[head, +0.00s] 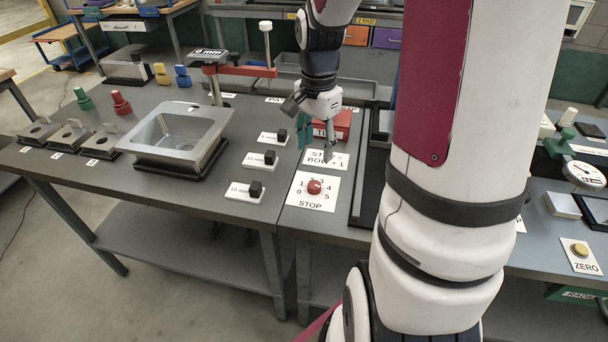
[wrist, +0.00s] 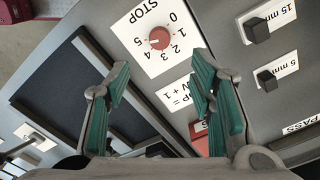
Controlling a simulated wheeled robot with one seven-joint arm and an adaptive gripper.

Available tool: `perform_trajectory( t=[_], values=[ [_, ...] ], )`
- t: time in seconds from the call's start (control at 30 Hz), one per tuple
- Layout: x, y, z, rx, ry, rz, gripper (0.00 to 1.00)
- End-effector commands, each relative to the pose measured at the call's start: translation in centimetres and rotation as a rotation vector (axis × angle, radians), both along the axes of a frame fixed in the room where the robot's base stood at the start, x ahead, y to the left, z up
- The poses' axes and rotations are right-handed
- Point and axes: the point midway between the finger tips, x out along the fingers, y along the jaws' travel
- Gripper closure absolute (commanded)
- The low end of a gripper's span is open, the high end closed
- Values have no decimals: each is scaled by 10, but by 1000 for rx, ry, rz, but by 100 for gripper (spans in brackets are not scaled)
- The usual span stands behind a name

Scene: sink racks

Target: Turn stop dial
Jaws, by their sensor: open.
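The stop dial (head: 314,187) is a round red knob on a white plate marked STOP, with numbers 0 to 5 around it. It also shows in the wrist view (wrist: 159,38), at the top centre, beyond my fingertips. A small pale mark shows on the knob, but I cannot tell which number it points at. My gripper (head: 318,149) is open and empty above the bench, behind the dial in the head view. In the wrist view its teal-padded fingers (wrist: 161,63) are spread apart, and neither touches the dial.
A white sign (head: 325,162) ending in "+ 1" lies beside the dial, partly hidden by my gripper. A red box (head: 340,121) stands behind it. A dark tray (wrist: 90,90) lies beside the dial.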

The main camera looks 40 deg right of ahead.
Motion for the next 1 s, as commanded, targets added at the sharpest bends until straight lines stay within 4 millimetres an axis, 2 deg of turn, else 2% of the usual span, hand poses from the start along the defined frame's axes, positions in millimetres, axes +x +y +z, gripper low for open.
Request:
perform_trajectory(
  t=[0.3,0.5,0.7,1.0],
  values=[
    [-1,1,-65,5,4,2,50],
    [-1,1,-97,3,3,2,50],
    [-1,0,-113,1,1,2,50],
    [-1,0,-115,0,0,3,50]
  ],
)
